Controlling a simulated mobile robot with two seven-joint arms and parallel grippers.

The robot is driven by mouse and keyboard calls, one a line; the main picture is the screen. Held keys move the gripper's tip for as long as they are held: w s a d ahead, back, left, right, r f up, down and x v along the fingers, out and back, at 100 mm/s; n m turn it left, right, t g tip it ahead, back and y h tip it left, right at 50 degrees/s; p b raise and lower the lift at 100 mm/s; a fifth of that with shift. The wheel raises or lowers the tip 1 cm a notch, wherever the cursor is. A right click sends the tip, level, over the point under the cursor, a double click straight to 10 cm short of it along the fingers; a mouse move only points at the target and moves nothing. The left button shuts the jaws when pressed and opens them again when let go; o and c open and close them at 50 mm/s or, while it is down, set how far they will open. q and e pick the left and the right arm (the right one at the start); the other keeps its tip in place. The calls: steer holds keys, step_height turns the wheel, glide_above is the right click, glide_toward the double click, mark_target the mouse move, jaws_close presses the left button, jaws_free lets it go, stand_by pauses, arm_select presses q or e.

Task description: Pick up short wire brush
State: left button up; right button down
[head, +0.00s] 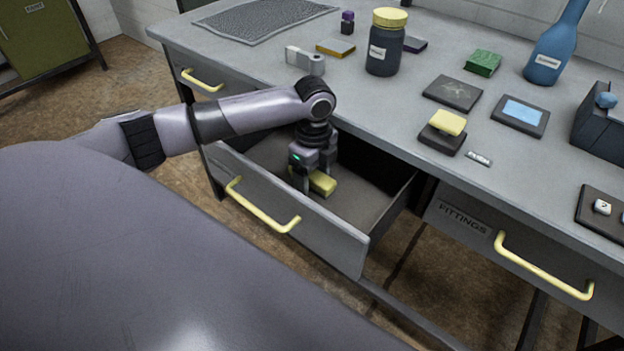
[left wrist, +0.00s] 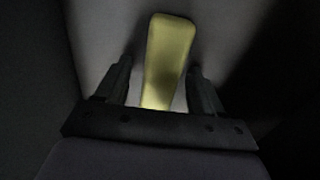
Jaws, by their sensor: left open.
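A yellow object, likely the short wire brush (head: 322,183), lies in the open drawer (head: 365,205) under the bench. My left gripper (head: 313,180) reaches down into the drawer over it. In the left wrist view, the yellow handle (left wrist: 168,55) lies between the two open fingers of my left gripper (left wrist: 158,85), with a gap on each side. No bristles show. The part of the object beneath the gripper is hidden. My right gripper is in neither view.
The drawer's yellow handle (head: 262,207) and front panel are on the near side. The bench top (head: 360,95) overhangs the drawer's back. A dark jar (head: 385,50) and several small items stand on it. A closed drawer labelled FITTINGS (head: 470,222) is at right.

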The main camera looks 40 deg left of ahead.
mark_target(314, 174)
arm_select(q)
steer(key=shift+f, duration=0.15)
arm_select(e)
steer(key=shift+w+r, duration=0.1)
arm_select(q)
steer(key=c, duration=1.1)
